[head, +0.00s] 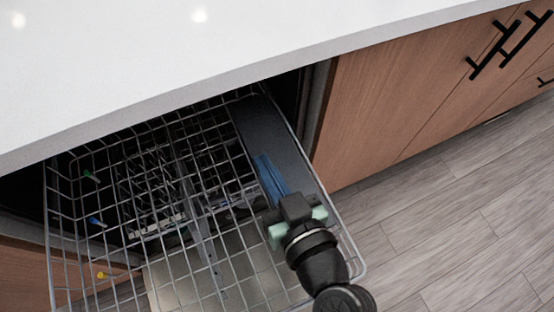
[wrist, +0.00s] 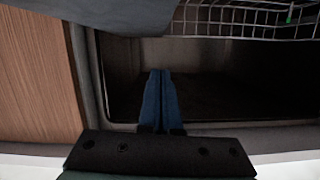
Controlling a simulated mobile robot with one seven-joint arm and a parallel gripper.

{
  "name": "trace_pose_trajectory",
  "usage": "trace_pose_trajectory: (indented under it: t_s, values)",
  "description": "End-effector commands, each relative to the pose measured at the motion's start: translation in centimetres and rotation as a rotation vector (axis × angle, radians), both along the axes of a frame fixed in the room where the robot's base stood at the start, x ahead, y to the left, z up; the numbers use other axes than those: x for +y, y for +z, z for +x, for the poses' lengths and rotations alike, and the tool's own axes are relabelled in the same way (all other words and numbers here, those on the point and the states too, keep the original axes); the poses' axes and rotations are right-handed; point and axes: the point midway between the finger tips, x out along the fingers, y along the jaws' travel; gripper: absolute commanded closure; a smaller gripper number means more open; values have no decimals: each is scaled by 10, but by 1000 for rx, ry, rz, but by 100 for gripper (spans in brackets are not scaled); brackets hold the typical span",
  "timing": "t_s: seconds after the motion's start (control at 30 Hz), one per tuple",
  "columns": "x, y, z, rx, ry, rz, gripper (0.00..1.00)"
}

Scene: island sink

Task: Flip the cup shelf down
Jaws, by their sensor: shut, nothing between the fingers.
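The cup shelf (head: 268,135) is a flat dark grey panel along the right side of the wire dishwasher rack (head: 190,250) in the head view. My gripper (head: 262,160) has blue fingers, shut and empty. In the head view the fingers overlap the panel, and my wrist hides its near part. In the wrist view the closed fingertips (wrist: 160,74) point into the dark dishwasher opening. The grey panel (wrist: 110,12) crosses the top of that view, just beyond the fingertips. I cannot tell whether they touch it.
The white countertop (head: 200,60) overhangs the back of the rack. Wooden cabinets (head: 400,90) with black handles (head: 490,55) stand to the right. The floor (head: 450,220) at the right is clear. Coloured pegs (head: 95,221) sit on the rack's left side.

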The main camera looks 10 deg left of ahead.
Motion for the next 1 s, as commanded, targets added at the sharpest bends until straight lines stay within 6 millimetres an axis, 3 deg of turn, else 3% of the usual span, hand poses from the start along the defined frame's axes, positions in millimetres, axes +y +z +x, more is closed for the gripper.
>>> trace_pose_trajectory:
  t_s: [0.03,0.1,0.3,1.0]
  values:
    - [0,17,0,-4,0,-2,100]
    - [0,29,0,-3,1,-1,100]
    - [0,51,0,-1,1,-1,100]
    - [0,55,0,2,0,-1,100]
